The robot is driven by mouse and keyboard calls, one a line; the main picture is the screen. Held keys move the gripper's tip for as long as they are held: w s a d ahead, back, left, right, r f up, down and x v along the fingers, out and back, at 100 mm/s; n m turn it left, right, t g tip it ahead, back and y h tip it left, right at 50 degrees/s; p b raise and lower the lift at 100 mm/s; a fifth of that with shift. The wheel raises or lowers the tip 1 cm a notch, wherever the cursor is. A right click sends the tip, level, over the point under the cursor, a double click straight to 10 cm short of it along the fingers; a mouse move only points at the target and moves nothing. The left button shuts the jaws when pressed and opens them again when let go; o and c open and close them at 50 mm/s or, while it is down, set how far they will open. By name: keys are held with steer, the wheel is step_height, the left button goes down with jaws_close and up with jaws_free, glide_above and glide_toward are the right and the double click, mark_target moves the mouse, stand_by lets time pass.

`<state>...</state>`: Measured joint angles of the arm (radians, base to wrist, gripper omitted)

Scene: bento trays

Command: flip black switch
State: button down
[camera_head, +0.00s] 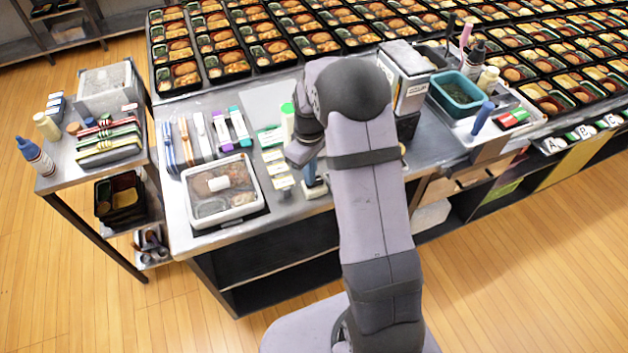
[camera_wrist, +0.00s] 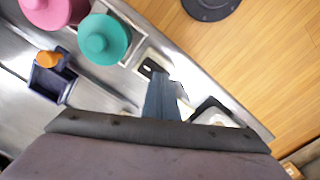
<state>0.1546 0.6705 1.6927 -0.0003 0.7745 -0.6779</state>
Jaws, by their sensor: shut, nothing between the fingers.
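A small black switch (camera_wrist: 149,68) sits on a pale plate at the counter edge, just beyond my fingertips in the wrist view. My gripper (camera_wrist: 163,98) is shut and empty, its blue-grey fingers together and pointing toward the plate. I cannot tell whether the fingertips touch the switch or plate. In the head view my gripper (camera_head: 311,183) is low over the front of the counter, and the pale plate (camera_head: 317,192) shows partly beneath it. The switch itself is too small and covered to make out there.
A clear-lidded food box (camera_head: 221,189) stands left of my gripper. Teal (camera_wrist: 104,39) and pink (camera_wrist: 54,10) round things and a dark blue holder (camera_wrist: 52,80) stand near the plate in the wrist view. Many bento trays (camera_head: 262,56) fill the back. Open floor lies in front.

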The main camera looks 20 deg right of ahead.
step_height(320, 180, up, 7)
steer(key=p, duration=0.5)
steer(key=shift+p, duration=0.4)
steer(key=shift+f, duration=0.1)
stand_by(0.4)
